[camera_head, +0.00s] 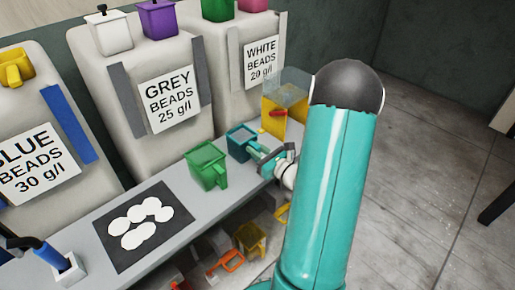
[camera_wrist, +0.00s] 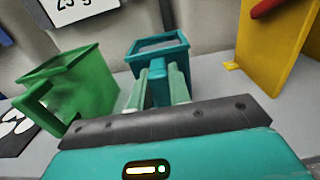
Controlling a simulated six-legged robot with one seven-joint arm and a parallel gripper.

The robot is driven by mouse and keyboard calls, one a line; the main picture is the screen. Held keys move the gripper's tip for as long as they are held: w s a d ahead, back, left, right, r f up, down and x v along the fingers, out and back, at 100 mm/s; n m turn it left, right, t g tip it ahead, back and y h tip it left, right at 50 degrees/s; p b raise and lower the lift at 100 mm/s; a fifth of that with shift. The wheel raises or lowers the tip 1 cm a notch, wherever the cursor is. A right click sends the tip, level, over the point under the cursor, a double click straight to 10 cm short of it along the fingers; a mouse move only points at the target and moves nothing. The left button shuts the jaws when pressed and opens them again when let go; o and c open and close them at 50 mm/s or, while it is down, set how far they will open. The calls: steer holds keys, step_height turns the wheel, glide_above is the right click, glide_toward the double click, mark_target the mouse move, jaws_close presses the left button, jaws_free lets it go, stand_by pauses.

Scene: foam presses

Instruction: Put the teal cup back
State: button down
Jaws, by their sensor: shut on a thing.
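The teal cup (camera_head: 240,142) is square and upright at the right part of the grey bench, between a green cup and a yellow box. My gripper (camera_head: 262,154) reaches it from the right and is shut on its handle. In the wrist view the teal cup (camera_wrist: 158,50) is straight ahead, with its handle between the fingers of my gripper (camera_wrist: 160,85). Its opening shows from above at a slant. I cannot tell whether its base touches the bench.
A green cup (camera_head: 207,165) stands close to the left of the teal cup. A yellow box (camera_head: 275,115) with a clear top stands behind right. A black mat (camera_head: 140,225) with white discs lies left. Labelled bead bags (camera_head: 160,75) line the back, with cups on top. Several cups sit below the bench.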

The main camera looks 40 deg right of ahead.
steer(key=shift+s+d+r, duration=0.1)
steer(key=shift+s+d, duration=0.05)
steer(key=shift+s, duration=0.1)
steer(key=shift+w, duration=0.15)
steer(key=c, duration=1.3)
jaws_free()
steer(key=shift+f, duration=0.2)
